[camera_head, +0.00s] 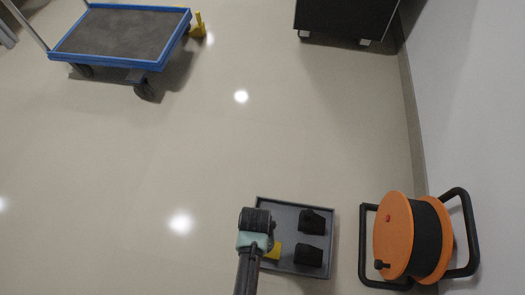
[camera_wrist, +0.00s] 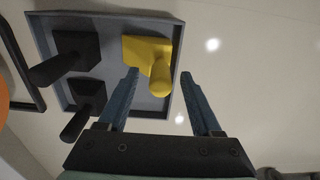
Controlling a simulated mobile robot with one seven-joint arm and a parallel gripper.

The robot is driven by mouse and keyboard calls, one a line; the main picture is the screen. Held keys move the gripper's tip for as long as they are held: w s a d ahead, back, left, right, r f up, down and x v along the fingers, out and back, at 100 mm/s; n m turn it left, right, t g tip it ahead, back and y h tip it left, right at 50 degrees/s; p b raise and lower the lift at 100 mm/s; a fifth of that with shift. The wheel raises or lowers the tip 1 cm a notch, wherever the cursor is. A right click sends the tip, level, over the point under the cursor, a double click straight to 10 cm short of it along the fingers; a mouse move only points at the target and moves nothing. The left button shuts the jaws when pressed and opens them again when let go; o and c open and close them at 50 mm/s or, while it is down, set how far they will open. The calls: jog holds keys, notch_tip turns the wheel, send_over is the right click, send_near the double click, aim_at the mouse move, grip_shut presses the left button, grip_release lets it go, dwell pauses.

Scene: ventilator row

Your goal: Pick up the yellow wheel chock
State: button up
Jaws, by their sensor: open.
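A yellow wheel chock (camera_wrist: 148,50) with a rounded handle lies in a grey tray (camera_wrist: 110,15) in the wrist view. In the head view the same chock (camera_head: 273,251) shows only in part, beside my gripper, which hides the rest. My gripper (camera_wrist: 160,74) is open, with its two blue fingers apart. The chock's handle appears between the fingertips in the wrist view, with nothing clearly held. I cannot tell whether the fingers touch it. In the head view my gripper (camera_head: 255,228) is over the tray's left side.
Two black chocks (camera_head: 311,221) (camera_head: 308,255) lie in the tray's right half. An orange cable reel (camera_head: 394,235) stands right of the tray by the wall. A blue trolley (camera_head: 120,38) with a yellow piece (camera_head: 199,26) beside it and a black cabinet (camera_head: 345,18) are farther off. The middle floor is clear.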

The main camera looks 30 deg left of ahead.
notch_tip(320, 180, down, 3)
jog(key=shift+r+b, duration=0.15)
jog(key=shift+b, duration=0.5)
jog(key=shift+r, duration=0.1)
grip_shut()
dwell(0.8)
